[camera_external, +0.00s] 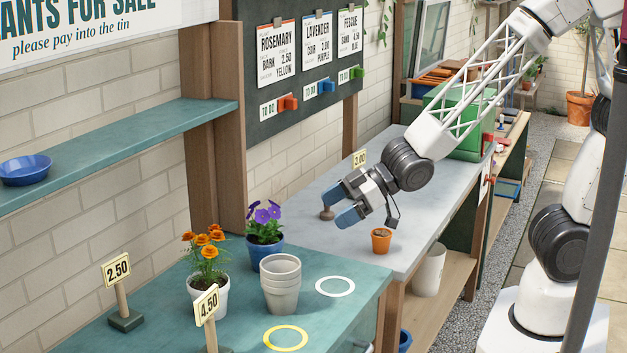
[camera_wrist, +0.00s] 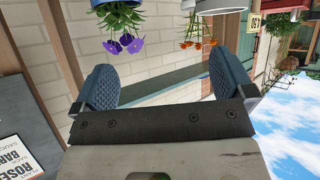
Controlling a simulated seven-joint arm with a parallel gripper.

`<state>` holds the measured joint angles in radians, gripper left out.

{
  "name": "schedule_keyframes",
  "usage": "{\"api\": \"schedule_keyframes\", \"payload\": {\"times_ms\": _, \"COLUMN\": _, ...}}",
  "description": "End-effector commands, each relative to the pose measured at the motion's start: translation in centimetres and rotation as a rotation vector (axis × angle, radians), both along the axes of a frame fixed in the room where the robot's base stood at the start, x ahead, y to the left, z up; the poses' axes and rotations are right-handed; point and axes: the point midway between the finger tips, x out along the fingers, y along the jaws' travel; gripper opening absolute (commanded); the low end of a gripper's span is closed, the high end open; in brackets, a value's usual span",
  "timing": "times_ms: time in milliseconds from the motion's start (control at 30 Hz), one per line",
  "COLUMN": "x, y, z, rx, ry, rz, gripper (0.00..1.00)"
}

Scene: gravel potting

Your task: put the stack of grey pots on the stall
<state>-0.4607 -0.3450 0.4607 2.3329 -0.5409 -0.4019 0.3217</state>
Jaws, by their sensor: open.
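The stack of grey pots (camera_external: 281,287) stands upright on the teal stall top (camera_external: 245,322), beside the white and yellow rings. My gripper (camera_external: 340,203) is above the grey bench, behind and to the right of the stack and well apart from it. Its two blue fingers are spread with nothing between them. The wrist view is upside down and shows the open gripper (camera_wrist: 158,85). A pale pot (camera_wrist: 220,5) cut off at its top edge may be the stack; I cannot be sure.
A purple-flowered blue pot (camera_external: 265,252) and an orange-flowered white pot (camera_external: 208,296) stand left of the stack. Price signs (camera_external: 118,275) stand nearby. The white ring (camera_external: 335,286) and yellow ring (camera_external: 285,338) are empty. A small terracotta pot (camera_external: 381,241) sits on the grey bench (camera_external: 410,200).

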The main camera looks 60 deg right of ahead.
Motion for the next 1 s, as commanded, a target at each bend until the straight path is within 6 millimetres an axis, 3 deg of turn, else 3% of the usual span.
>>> {"api": "schedule_keyframes", "payload": {"times_ms": 133, "x": 0.5, "y": -6.2, "z": 2.1, "rx": -0.086, "ry": 0.058, "rz": -0.167, "gripper": 1.00}}
{"api": "schedule_keyframes", "payload": {"times_ms": 267, "x": -0.3, "y": -11.6, "z": 3.7, "rx": -0.154, "ry": 0.137, "rz": -0.306, "gripper": 1.00}}
{"api": "schedule_keyframes", "payload": {"times_ms": 500, "x": -4.5, "y": -20.1, "z": 6.2, "rx": -0.236, "ry": 0.328, "rz": -0.521, "gripper": 1.00}}
{"api": "schedule_keyframes", "payload": {"times_ms": 733, "x": -10.9, "y": -25.7, "z": 8.4, "rx": -0.263, "ry": 0.550, "rz": -0.664, "gripper": 1.00}}
{"api": "schedule_keyframes", "payload": {"times_ms": 1000, "x": -17.4, "y": -28.2, "z": 10.0, "rx": -0.249, "ry": 0.756, "rz": -0.726, "gripper": 1.00}}
